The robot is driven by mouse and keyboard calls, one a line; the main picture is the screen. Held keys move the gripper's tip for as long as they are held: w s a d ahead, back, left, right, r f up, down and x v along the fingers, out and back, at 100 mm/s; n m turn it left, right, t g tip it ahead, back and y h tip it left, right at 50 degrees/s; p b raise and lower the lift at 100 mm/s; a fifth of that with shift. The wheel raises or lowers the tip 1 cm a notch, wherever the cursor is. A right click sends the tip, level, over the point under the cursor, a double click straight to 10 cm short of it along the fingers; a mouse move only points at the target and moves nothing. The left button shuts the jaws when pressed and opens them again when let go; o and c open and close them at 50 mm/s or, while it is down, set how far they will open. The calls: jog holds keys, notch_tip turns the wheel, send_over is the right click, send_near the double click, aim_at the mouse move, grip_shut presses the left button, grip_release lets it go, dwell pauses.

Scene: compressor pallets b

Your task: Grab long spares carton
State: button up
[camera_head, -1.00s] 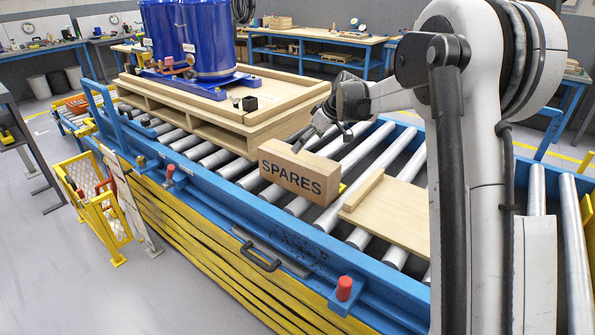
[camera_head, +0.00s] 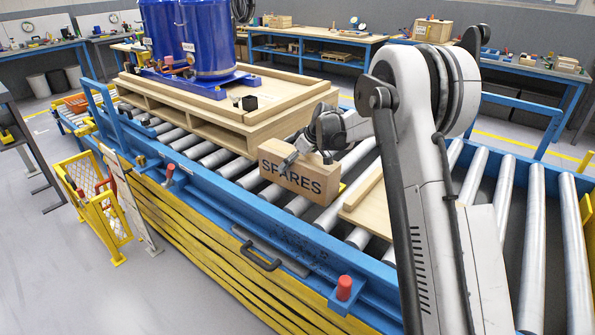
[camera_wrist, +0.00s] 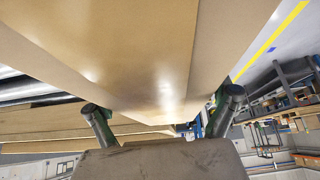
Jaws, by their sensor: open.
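The long spares carton (camera_head: 300,182) is a tan box with "SPARES" printed in dark letters on its side. It lies on the roller conveyor in the middle of the head view. My gripper (camera_head: 307,153) is at the carton's top, with one finger in front of the lettered face and another near its right end. In the wrist view the carton (camera_wrist: 130,50) fills the upper part, and the open fingers of my gripper (camera_wrist: 165,115) stand apart on either side of it. Whether the fingers touch the carton cannot be told.
A wooden pallet (camera_head: 215,130) with blue compressor tanks (camera_head: 208,38) stands behind the carton to the left. A wooden board (camera_head: 368,208) lies on the rollers to the right, partly behind my arm. A blue rail (camera_head: 225,192) runs along the conveyor's near side.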

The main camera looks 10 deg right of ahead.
jog(key=c, duration=1.8)
jog(key=shift+c, duration=0.4)
jog(key=shift+r, duration=0.1)
